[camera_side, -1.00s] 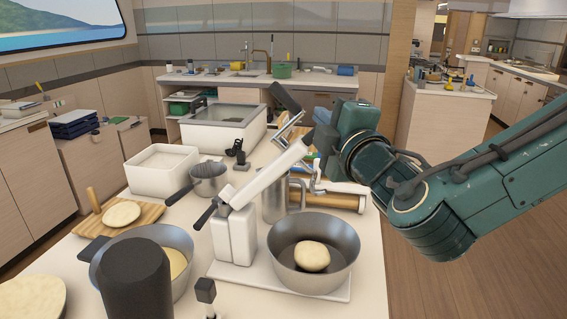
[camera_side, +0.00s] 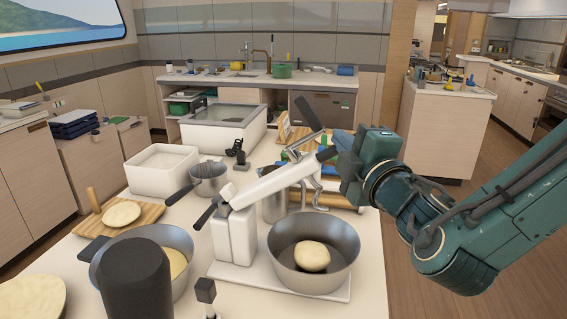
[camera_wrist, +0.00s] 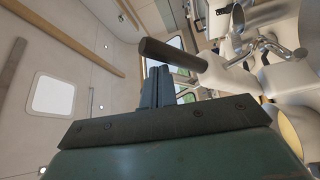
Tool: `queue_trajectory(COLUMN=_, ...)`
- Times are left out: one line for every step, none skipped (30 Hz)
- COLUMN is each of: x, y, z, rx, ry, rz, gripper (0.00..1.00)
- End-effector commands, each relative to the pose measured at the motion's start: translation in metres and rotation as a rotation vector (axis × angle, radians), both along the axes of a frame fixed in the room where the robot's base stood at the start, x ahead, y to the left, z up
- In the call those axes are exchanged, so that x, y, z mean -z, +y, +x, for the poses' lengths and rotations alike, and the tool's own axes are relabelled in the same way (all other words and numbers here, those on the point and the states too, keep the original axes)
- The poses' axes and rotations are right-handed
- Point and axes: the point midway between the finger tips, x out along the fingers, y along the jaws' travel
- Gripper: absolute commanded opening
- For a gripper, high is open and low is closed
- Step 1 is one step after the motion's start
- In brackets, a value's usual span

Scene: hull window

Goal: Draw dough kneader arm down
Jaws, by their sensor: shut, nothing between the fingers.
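The dough kneader has a white stand (camera_side: 236,238) and a white arm (camera_side: 275,183) tilted upward to the right. The metal hook (camera_side: 312,190) hangs over the steel bowl (camera_side: 340,266), which holds a dough ball (camera_side: 312,256). My gripper (camera_side: 332,143) is at the arm's raised end, beside the handle. In the wrist view, the shut, empty fingers (camera_wrist: 165,78) reach up to the dark handle (camera_wrist: 172,55), which crosses at their tips. I cannot tell whether they touch it.
A pot of dough (camera_side: 178,242) and a dark cylinder (camera_side: 134,280) stand at the front left. A board with flat dough (camera_side: 122,213), a small saucepan (camera_side: 209,180) and a white bin (camera_side: 160,169) lie farther back. Floor is open at the right.

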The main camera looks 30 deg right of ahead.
Motion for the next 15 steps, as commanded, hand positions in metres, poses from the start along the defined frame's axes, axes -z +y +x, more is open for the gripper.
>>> queue_trajectory(x=0.000, y=0.000, z=0.000, rx=0.000, ry=0.000, rz=0.000, gripper=0.00)
queue_trajectory(x=-0.001, y=0.000, z=0.000, rx=0.000, ry=0.000, rz=0.001, gripper=0.00)
queue_trajectory(x=-0.001, y=0.000, z=0.000, rx=0.000, ry=0.000, rz=0.001, gripper=0.00)
queue_trajectory(x=-0.002, y=0.000, z=0.000, rx=0.000, ry=0.000, rz=0.001, gripper=0.00)
queue_trajectory(x=-0.003, y=0.000, z=0.000, rx=0.000, ry=0.000, rz=0.001, gripper=0.00)
queue_trajectory(x=-0.004, y=0.000, z=0.000, rx=0.000, ry=0.000, rz=0.001, gripper=0.00)
queue_trajectory(x=-0.005, y=0.000, z=0.000, rx=0.000, ry=-0.001, rz=0.002, gripper=0.00)
queue_trajectory(x=-0.007, y=0.000, z=0.000, rx=0.000, ry=-0.001, rz=0.003, gripper=0.00)
queue_trajectory(x=-0.010, y=0.000, z=0.000, rx=0.001, ry=-0.002, rz=0.004, gripper=0.00)
queue_trajectory(x=-0.012, y=0.000, z=0.000, rx=0.001, ry=-0.002, rz=0.004, gripper=0.00)
queue_trajectory(x=-0.014, y=0.000, z=0.000, rx=0.001, ry=-0.002, rz=0.004, gripper=0.00)
queue_trajectory(x=-0.017, y=0.000, z=0.000, rx=0.001, ry=-0.003, rz=0.003, gripper=0.00)
queue_trajectory(x=-0.021, y=0.000, z=0.000, rx=0.001, ry=-0.003, rz=0.004, gripper=0.00)
queue_trajectory(x=-0.024, y=0.000, z=0.000, rx=0.000, ry=-0.003, rz=0.005, gripper=0.00)
queue_trajectory(x=-0.028, y=0.000, z=0.000, rx=0.000, ry=-0.003, rz=0.005, gripper=0.00)
